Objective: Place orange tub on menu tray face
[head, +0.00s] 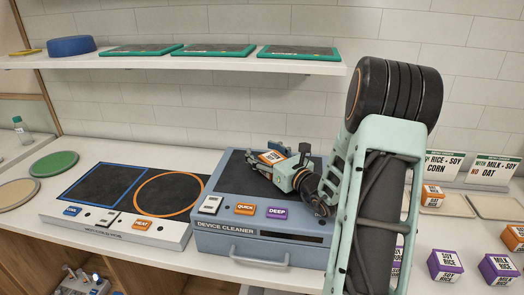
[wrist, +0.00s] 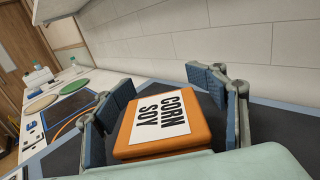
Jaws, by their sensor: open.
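An orange tub (head: 271,157) with a white label sits on the dark top of the device cleaner (head: 262,221). In the wrist view the same orange tub (wrist: 187,137) reads "CORN SOY". My gripper (head: 267,161) is open, with its blue-padded fingers on either side of the tub; in the wrist view the gripper (wrist: 163,93) shows gaps beside it. At the right, two pale trays stand below menu cards: the left tray (head: 428,211) holds another orange tub (head: 432,195), and the right tray (head: 495,207) looks bare. My arm hides part of the left card.
Purple tubs (head: 445,265) and an orange tub (head: 513,237) stand on the right counter. A heating unit (head: 117,229) is left of the cleaner. A shelf (head: 200,63) with green-edged panels hangs above. Green (head: 54,164) and beige discs lie at the left.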

